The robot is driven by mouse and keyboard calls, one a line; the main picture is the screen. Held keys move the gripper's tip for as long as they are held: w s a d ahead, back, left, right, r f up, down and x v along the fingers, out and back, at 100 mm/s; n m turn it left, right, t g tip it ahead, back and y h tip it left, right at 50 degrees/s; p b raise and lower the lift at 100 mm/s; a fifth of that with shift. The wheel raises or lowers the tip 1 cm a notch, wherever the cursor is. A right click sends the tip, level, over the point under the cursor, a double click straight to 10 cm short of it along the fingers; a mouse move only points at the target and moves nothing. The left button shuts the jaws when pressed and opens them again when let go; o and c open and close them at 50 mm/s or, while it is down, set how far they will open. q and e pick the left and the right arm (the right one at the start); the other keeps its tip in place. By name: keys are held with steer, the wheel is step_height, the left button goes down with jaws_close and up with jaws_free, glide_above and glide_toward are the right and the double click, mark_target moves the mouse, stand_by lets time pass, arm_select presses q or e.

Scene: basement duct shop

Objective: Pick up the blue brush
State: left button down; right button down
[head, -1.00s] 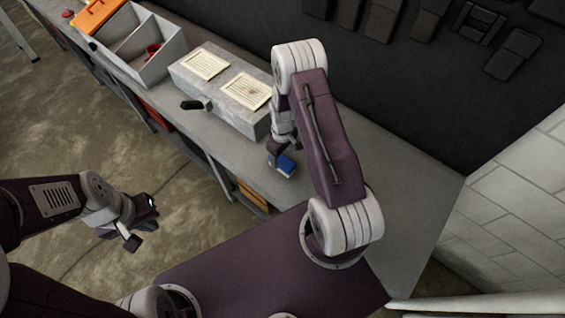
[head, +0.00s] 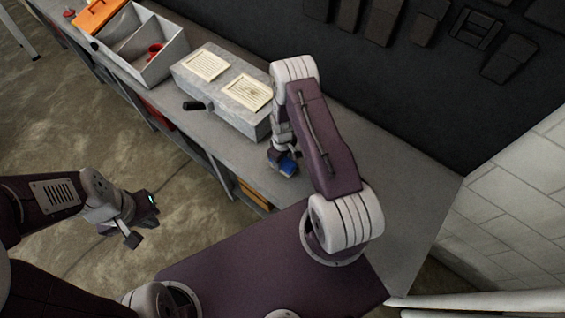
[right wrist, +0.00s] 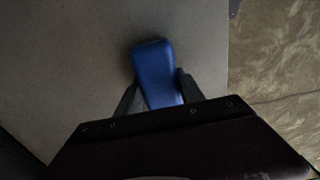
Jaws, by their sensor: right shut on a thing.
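The blue brush (head: 287,166) is at the grey bench top beside the front right end of the grey duct box. In the right wrist view the blue brush (right wrist: 154,72) lies between the two fingers of my right gripper (right wrist: 160,92), which is shut on it. In the head view my right gripper (head: 284,156) partly hides the brush, and I cannot tell whether it still touches the bench. My left gripper (head: 145,219) hangs over the floor at the left, with its fingers apart and nothing between them.
A grey duct box (head: 217,108) with two cream vent grilles stands on the bench (head: 400,185). A black-handled tool (head: 194,105) is at its front side. A divided grey bin (head: 165,62) holds a red item, with an orange lid (head: 98,14) behind. The bench's right part is bare.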

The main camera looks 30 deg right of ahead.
steer(key=shift+r, duration=0.1)
steer(key=shift+w+r, duration=0.1)
steer(key=shift+r, duration=0.15)
step_height(320, 180, up, 3)
steer(key=shift+f+b, duration=0.2)
steer(key=shift+b, duration=0.75)
steer(key=s+a+r+b, duration=0.1)
steer(key=s+r+b, duration=0.2)
steer(key=s+r, duration=0.4)
steer(key=s, duration=0.4)
steer(key=shift+s+a+r, duration=0.35)
steer(key=shift+r, duration=0.05)
